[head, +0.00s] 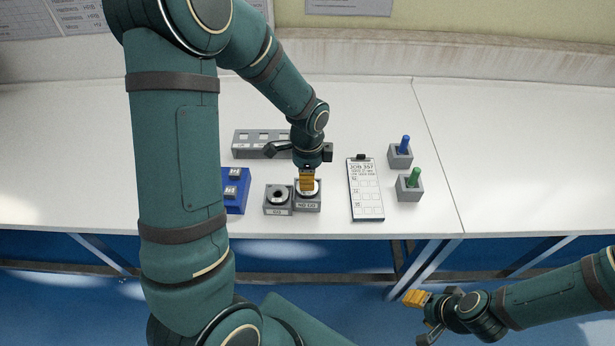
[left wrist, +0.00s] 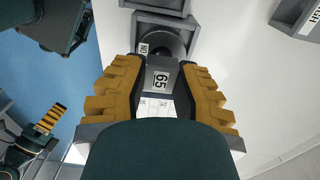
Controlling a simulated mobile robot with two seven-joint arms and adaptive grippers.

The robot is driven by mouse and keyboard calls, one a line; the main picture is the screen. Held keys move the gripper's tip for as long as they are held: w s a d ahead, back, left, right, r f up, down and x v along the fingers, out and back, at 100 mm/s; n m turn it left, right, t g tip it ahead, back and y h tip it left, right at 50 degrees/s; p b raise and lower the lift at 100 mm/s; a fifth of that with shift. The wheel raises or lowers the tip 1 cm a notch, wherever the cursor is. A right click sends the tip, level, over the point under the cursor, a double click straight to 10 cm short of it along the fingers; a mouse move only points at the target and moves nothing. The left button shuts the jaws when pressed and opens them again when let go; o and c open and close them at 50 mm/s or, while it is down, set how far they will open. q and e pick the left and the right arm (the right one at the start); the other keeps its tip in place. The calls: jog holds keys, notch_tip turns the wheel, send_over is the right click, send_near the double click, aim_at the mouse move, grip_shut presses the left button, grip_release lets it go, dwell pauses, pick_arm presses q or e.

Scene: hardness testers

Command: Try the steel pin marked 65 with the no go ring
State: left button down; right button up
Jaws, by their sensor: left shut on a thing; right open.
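My left gripper (head: 307,184) is shut on the steel pin marked 65 (left wrist: 161,80), whose numbered face shows between the yellow fingers in the left wrist view. The gripper is right over the no go ring (head: 307,203), which sits in a grey block labelled NO GO. In the left wrist view the no go ring (left wrist: 168,42) lies just beyond the pin. The pin's lower end is hidden, so I cannot tell whether it is in the ring. My right gripper (head: 417,298) is open and empty, off the table's front edge.
The GO ring block (head: 278,199) stands just left of the no go block. A blue tray (head: 234,203) is further left, a grey rack (head: 254,143) behind. A clipboard (head: 366,190) and blue (head: 404,146) and green (head: 414,178) handled tools in grey holders stand right. The far right is clear.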

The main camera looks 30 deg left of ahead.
pick_arm(q)
jog(key=shift+r+p, duration=1.25)
jog(key=shift+r, duration=0.1)
dwell(2.4)
jog(key=shift+r+p, duration=1.5)
jog(key=shift+r, duration=0.4)
